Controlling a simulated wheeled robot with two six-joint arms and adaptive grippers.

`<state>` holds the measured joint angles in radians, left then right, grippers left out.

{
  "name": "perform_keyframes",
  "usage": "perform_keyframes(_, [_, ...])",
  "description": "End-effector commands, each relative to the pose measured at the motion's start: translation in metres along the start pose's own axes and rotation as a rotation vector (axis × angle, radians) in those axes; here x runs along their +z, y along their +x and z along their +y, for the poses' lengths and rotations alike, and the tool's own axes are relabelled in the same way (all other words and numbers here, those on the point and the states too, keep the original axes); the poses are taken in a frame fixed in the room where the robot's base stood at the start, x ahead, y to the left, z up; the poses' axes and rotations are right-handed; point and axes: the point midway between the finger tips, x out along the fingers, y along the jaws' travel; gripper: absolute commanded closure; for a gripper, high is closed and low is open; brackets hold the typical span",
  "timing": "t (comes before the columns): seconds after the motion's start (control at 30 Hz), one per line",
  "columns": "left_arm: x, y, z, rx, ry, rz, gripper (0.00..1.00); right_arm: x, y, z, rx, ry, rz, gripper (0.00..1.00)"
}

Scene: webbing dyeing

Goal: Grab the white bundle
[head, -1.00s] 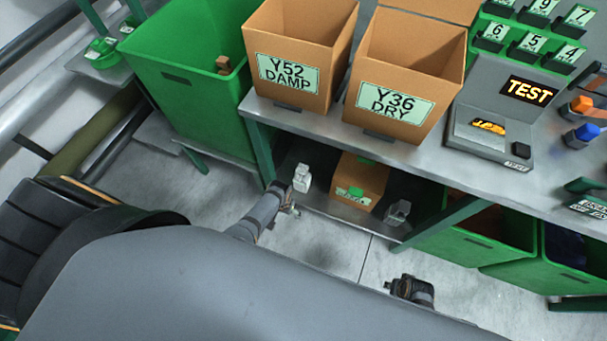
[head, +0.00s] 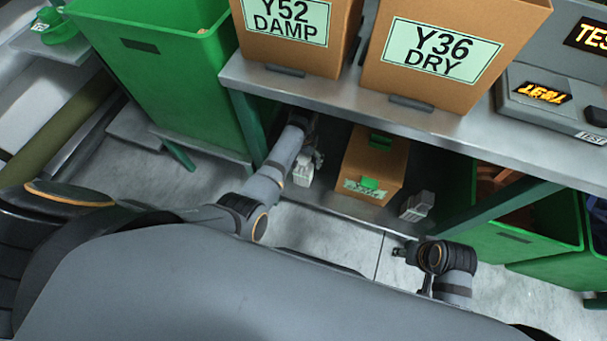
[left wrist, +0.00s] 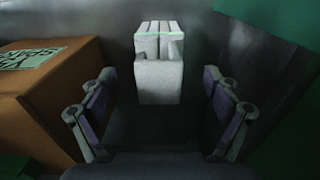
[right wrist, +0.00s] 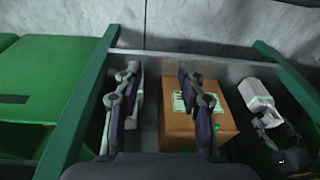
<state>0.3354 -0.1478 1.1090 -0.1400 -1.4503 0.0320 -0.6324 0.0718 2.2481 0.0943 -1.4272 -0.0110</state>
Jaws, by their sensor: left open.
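A white bundle (head: 303,172) stands on the low shelf under the bench, left of a small cardboard box (head: 375,165). My left gripper (head: 311,150) reaches under the bench right at this bundle. In the left wrist view the bundle (left wrist: 158,78) is upright between the two spread fingers, with clear gaps on both sides. The right wrist view also shows the bundle (right wrist: 257,95) beside the box. A second pale bundle (head: 417,206) lies right of the box. My right gripper (head: 402,252) is low in front of the shelf; its fingers are apart and empty in its wrist view (right wrist: 160,90).
The grey bench top (head: 330,98) carries the Y52 DAMP box (head: 290,45) and Y36 DRY box (head: 440,60). A green bin (head: 165,80) stands left and another green bin (head: 510,240) right. A green leg (head: 248,125) is close to my left arm.

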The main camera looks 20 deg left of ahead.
Motion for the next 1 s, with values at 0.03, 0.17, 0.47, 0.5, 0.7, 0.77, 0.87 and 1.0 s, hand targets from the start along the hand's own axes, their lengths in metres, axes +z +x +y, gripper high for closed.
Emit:
perform_keyframes(0.03, [0.000, 0.000, 0.000, 0.000, 0.000, 0.001, 0.11, 0.000, 0.000, 0.000, -0.001, 0.000, 0.002, 0.60])
perform_keyframes(0.17, [0.001, 0.014, 0.000, 0.000, 0.000, 0.000, 0.11, 0.001, 0.012, -0.003, -0.011, 0.001, 0.028, 0.60])
perform_keyframes(0.47, [0.002, 0.052, 0.001, 0.000, -0.001, 0.001, 0.11, -0.003, 0.040, -0.012, -0.052, 0.011, 0.168, 0.60])
perform_keyframes(0.5, [0.002, 0.052, 0.001, 0.000, -0.001, 0.002, 0.11, -0.003, 0.040, -0.012, -0.053, 0.011, 0.172, 0.60])
perform_keyframes(0.7, [0.002, 0.051, 0.001, 0.000, -0.001, 0.002, 0.15, -0.004, 0.038, -0.012, -0.052, 0.011, 0.173, 0.60])
perform_keyframes(0.77, [0.002, 0.051, 0.001, 0.000, -0.001, 0.002, 0.24, -0.004, 0.039, -0.012, -0.052, 0.011, 0.172, 0.60])
perform_keyframes(0.87, [0.002, 0.051, 0.001, 0.000, 0.000, 0.001, 0.37, -0.004, 0.039, -0.012, -0.052, 0.011, 0.172, 0.60])
perform_keyframes(1.0, [0.002, 0.051, 0.001, 0.000, 0.000, 0.001, 0.56, -0.004, 0.039, -0.012, -0.052, 0.011, 0.172, 0.60])
